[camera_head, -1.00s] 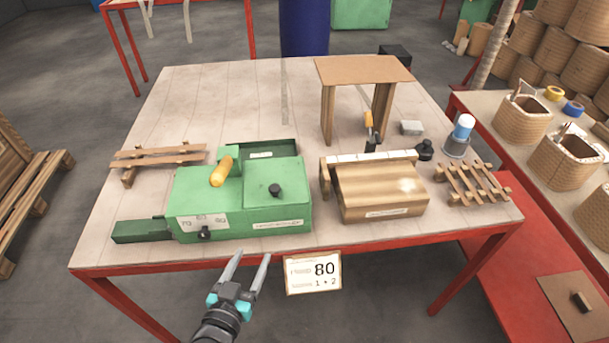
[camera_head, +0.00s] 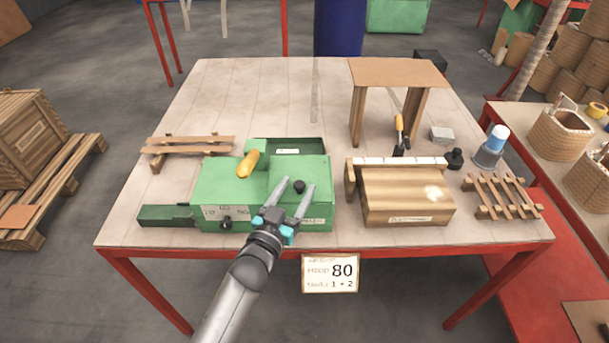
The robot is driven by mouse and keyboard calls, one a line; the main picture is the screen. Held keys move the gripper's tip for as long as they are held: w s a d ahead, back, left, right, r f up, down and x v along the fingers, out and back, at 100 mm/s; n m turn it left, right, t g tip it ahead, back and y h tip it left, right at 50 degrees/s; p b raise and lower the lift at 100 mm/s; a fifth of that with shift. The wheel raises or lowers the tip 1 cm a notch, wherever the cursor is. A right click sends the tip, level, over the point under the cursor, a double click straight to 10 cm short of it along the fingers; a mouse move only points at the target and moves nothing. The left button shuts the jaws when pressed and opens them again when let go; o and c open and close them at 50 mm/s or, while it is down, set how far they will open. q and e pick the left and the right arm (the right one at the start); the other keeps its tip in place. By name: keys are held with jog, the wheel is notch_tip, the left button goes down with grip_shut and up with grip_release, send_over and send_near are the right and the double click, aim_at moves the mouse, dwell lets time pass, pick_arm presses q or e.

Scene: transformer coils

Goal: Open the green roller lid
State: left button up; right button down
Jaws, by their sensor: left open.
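The green roller box (camera_head: 235,185) stands at the front left of the table. Its green lid (camera_head: 312,172) covers the right part of the box and looks shut, with a small black knob (camera_head: 300,186) on top. My left gripper (camera_head: 294,186) is open and empty, its two fingertips over the lid close to the knob. The knob shows near the right finger; I cannot tell whether they touch. The arm hides part of the box's front. My right gripper is not in view.
A yellow roller handle (camera_head: 248,163) lies on the box, left of the lid. A wooden box (camera_head: 405,195) stands to the right, with a small wooden stand (camera_head: 398,73) behind it. A sign (camera_head: 330,273) hangs at the table's front edge. The table's back left is clear.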

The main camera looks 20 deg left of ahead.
aim_at(305, 174)
pick_arm(q)
jog(key=shift+w+d+b, duration=0.2)
jog(key=shift+w, duration=1.15)
jog(key=shift+w+d+b, duration=0.15)
jog(key=shift+w+b, duration=0.05)
jog(key=shift+w, duration=1.1)
jog(key=shift+c, duration=0.4)
grip_shut()
